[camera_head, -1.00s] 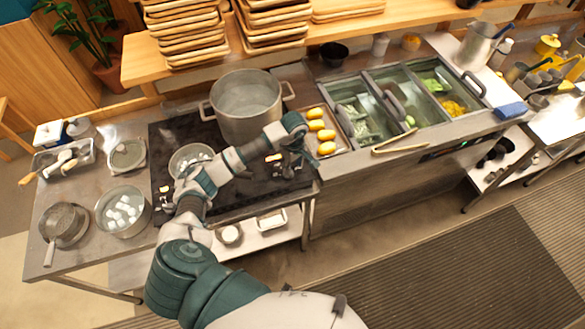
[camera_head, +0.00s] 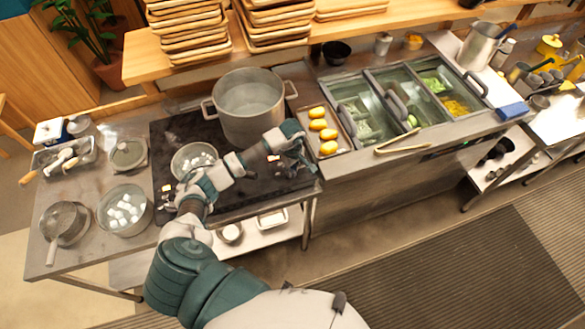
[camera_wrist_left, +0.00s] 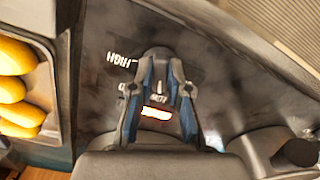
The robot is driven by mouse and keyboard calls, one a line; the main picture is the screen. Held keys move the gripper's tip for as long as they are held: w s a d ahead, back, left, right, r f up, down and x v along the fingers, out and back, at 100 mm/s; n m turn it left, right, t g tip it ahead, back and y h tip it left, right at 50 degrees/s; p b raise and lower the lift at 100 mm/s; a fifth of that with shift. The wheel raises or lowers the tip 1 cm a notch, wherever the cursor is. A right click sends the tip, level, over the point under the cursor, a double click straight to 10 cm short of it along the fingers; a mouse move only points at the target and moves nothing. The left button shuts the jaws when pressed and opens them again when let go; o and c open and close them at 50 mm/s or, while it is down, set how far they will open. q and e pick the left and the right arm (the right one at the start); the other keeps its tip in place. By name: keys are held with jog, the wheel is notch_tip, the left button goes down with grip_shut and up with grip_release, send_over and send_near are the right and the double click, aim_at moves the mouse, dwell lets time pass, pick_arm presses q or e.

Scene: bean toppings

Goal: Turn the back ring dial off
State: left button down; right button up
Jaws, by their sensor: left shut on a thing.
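The back ring dial (camera_wrist_left: 162,58) is a dark rounded knob on the cooktop, seen in the left wrist view. "HIGH" and other white lettering lie beside it, and a lit mark glows nearer the gripper's base. My left gripper (camera_head: 290,163) is at the cooktop's right end in the head view. In the wrist view its two fingers (camera_wrist_left: 162,68) are closed on the dial from both sides. The gripper hides the dial in the head view, and I cannot read its setting. My right gripper is not in view.
A big pot (camera_head: 248,105) stands on the black cooktop (camera_head: 240,200) behind my left arm. A small pot (camera_head: 192,160) of white pieces stands to its left. A tray of yellow items (camera_head: 345,145) lies close right of the gripper. Tongs (camera_head: 402,147) lie on the counter.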

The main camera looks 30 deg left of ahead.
pick_arm(q)
jog(key=shift+w+r, duration=0.1)
jog(key=shift+a, duration=0.3)
jog(key=shift+n, duration=0.3)
jog(key=shift+d+n+b, duration=0.15)
jog(key=shift+n+b, duration=0.35)
jog(key=shift+n, duration=0.1)
jog(key=shift+w+n+b, duration=0.1)
jog(key=shift+n+b, duration=0.2)
jog(key=shift+n, duration=0.5)
jog(key=n+b, duration=0.1)
jog(key=n, duration=0.2)
jog(key=shift+n, duration=0.4)
jog(key=shift+n+b, duration=0.3)
jog(key=shift+n, duration=0.6)
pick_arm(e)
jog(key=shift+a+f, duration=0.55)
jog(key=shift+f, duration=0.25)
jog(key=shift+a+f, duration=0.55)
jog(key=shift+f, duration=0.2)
pick_arm(q)
jog(key=shift+a, duration=0.2)
